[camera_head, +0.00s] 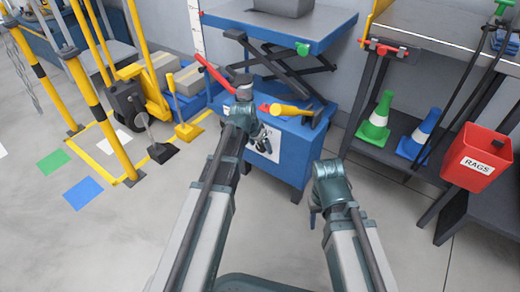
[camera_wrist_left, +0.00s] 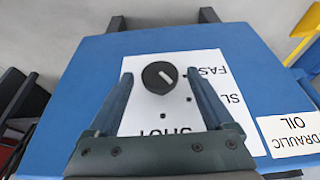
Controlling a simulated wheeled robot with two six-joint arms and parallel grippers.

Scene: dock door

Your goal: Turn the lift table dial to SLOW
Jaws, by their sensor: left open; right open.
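The round black dial (camera_wrist_left: 159,77) sits on a white plate (camera_wrist_left: 215,125) on the blue lift table (camera_wrist_left: 90,65), with a short pale line slanting across its face. The lettering is upside down in the left wrist view: FAST and SLOW are partly cut off at right, and a lower word is partly covered. My left gripper (camera_wrist_left: 159,74) is open, one finger on each side of the dial, with visible gaps. In the head view my left gripper (camera_head: 255,134) is at the lift table's base (camera_head: 300,150) and hides the dial. My right gripper (camera_head: 318,208) is open and empty, low and apart from the table.
A red handle (camera_head: 213,73) and a yellow-handled hammer (camera_head: 290,109) are near the left gripper. A shelf at right holds green (camera_head: 376,120) and blue (camera_head: 418,132) cones; a red rags bin (camera_head: 476,158) hangs there. Yellow posts (camera_head: 90,90) stand at left. Floor below is clear.

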